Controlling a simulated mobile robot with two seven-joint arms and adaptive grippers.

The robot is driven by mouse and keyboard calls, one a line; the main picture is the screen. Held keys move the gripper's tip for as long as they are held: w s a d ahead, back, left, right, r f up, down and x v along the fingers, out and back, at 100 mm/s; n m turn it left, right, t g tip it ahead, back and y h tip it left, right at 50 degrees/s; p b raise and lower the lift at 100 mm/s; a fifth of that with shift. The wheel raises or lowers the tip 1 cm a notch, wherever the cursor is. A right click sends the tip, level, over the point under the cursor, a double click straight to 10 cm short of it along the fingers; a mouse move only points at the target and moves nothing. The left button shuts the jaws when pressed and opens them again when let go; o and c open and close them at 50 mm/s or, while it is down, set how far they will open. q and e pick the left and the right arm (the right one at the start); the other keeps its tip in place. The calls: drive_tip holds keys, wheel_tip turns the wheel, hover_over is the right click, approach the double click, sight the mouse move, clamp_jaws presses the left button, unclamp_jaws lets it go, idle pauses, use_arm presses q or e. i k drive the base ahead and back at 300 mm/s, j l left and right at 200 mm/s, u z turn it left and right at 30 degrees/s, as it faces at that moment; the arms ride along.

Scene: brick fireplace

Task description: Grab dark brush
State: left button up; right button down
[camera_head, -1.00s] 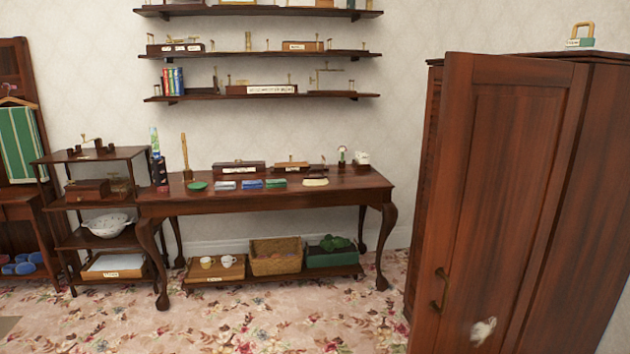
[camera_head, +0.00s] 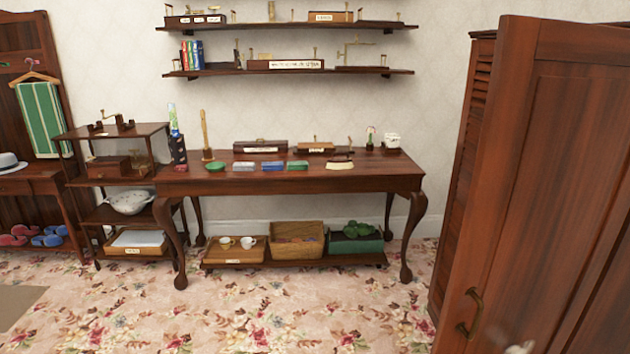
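A brush-like item (camera_head: 340,164) with a dark top and pale lower edge lies near the right front of the long dark wooden table (camera_head: 300,183). It is small, so I cannot be sure it is the dark brush.
Small colored blocks (camera_head: 272,165), a green oval (camera_head: 215,166) and a labeled box (camera_head: 260,146) share the tabletop. A basket (camera_head: 297,229) sits on the low shelf beneath. A wardrobe door (camera_head: 540,180) blocks the right side. Flowered carpet (camera_head: 300,310) in front is clear.

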sight(339, 163)
drive_tip(key=i+j+u, duration=0.1)
drive_tip(key=i+u, duration=0.3)
drive_tip(key=i, duration=0.4)
drive_tip(key=i+l+u, duration=0.2)
drive_tip(key=i+u, duration=0.25)
drive_tip(key=i, duration=0.35)
drive_tip(key=i+l+z, duration=0.15)
drive_tip(key=i+z, duration=0.8)
drive_tip(key=i, duration=0.15)
drive_tip(key=i+j+z, duration=0.25)
drive_tip(key=i+z, duration=0.25)
